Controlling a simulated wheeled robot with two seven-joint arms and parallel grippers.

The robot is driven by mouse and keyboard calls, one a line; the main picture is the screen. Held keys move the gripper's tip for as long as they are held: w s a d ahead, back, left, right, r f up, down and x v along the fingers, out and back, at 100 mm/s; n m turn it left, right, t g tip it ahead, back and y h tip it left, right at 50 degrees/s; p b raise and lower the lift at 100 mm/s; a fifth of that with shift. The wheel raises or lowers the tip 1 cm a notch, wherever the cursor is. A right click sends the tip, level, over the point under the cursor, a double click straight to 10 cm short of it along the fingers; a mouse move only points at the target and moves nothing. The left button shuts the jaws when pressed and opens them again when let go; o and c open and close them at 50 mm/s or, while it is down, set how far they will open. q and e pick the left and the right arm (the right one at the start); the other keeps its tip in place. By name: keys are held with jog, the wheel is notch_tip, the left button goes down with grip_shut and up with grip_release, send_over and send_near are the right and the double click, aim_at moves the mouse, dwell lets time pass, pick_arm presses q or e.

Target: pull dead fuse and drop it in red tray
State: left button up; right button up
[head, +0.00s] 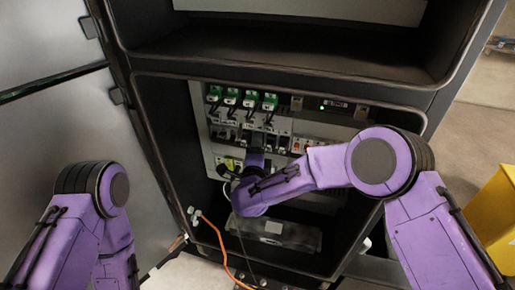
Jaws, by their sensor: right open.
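A row of several green-topped fuse-like parts (241,97) sits at the top of the panel inside the open cabinet. I cannot tell which one, if any, is the dead fuse. My right gripper (256,138) reaches into the cabinet below that row, at the row of dark switches. It is open, but its fingertips are small and dark, so I cannot tell if they touch anything. The purple right forearm hides the lower right part of the panel. My left arm shows at the lower left, with its gripper out of view. I see no red tray.
The dark cabinet frame (270,67) surrounds the opening on all sides. A small green light (322,107) glows at the upper right of the panel. An orange cable (218,238) hangs over the lower edge. A yellow box (495,215) stands at the right.

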grip_shut()
jog(key=shift+s+f, duration=0.1)
jog(key=shift+f, duration=0.05)
jog(key=shift+s+a, duration=0.3)
jog(key=shift+s, duration=0.35)
jog(key=shift+s, duration=0.15)
jog(key=shift+s+a+p, duration=0.25)
jog(key=shift+s+a, duration=0.05)
jog(key=shift+s, duration=0.6)
jog(key=shift+s+a+p, duration=0.25)
jog(key=shift+s, duration=0.6)
jog(key=shift+s+a+p, duration=0.25)
jog(key=shift+s+a, duration=0.05)
jog(key=shift+s, duration=0.6)
